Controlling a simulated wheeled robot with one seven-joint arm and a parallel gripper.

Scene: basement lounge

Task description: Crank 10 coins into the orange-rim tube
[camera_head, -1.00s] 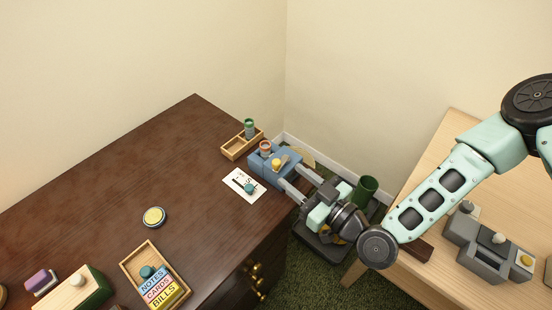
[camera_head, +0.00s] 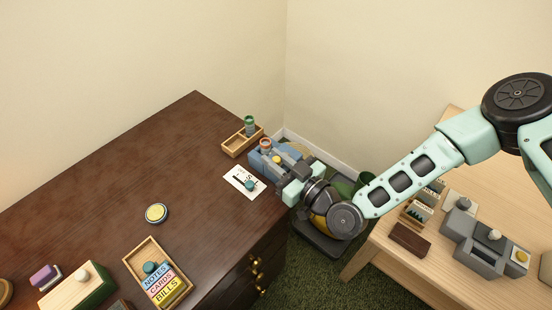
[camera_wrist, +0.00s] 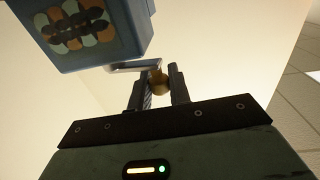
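A blue coin machine (camera_head: 254,162) stands at the desk's far right corner. The orange-rim tube (camera_head: 265,145) stands upright on it. In the wrist view the machine (camera_wrist: 110,50) has a window of orange, white and dark discs, and a metal crank arm (camera_wrist: 125,67) leads to a brass-coloured knob (camera_wrist: 158,82). My gripper (camera_wrist: 160,88) has one finger on each side of this knob; whether the fingers press on it is unclear. In the head view my gripper (camera_head: 287,174) is at the machine's right side and hides part of it. Coins inside the tube are not visible.
A green-rim tube (camera_head: 249,124) stands in a wooden tray (camera_head: 236,147) behind the machine. A white card (camera_head: 238,176) with a teal knob lies in front. A labelled wooden box (camera_head: 140,257) is nearer. The middle of the dark desk (camera_head: 130,165) is mostly clear.

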